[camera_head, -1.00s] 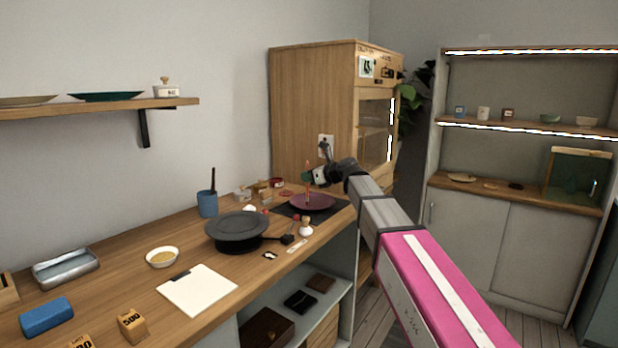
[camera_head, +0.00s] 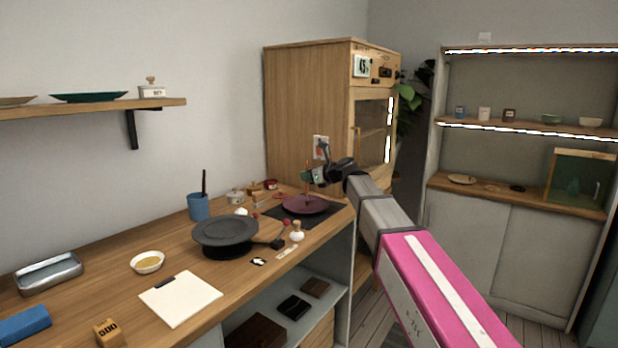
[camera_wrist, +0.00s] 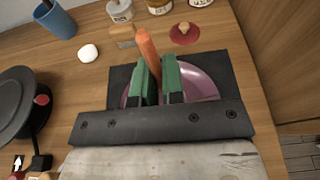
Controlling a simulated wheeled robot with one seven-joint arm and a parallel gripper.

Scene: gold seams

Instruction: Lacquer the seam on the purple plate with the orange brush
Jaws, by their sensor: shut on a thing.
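The purple plate (camera_head: 305,205) lies on a dark mat (camera_head: 331,217) at the right end of the wooden bench. It also shows in the wrist view (camera_wrist: 203,82), partly hidden behind my gripper. My gripper (camera_wrist: 158,82) has green fingers and is shut on the orange brush (camera_wrist: 147,45). In the head view my gripper (camera_head: 308,178) is above the plate, with the brush (camera_head: 308,190) pointing down towards it. I cannot tell whether the brush tip touches the plate. The seam is not visible.
A black round turntable (camera_head: 224,231) stands left of the mat. A blue cup (camera_head: 197,207), small jars (camera_head: 236,195) and a red lid-like piece (camera_wrist: 184,33) are behind. A wooden cabinet (camera_head: 308,110) rises behind the bench's right end. A white-knobbed stamp (camera_head: 297,232) stands in front.

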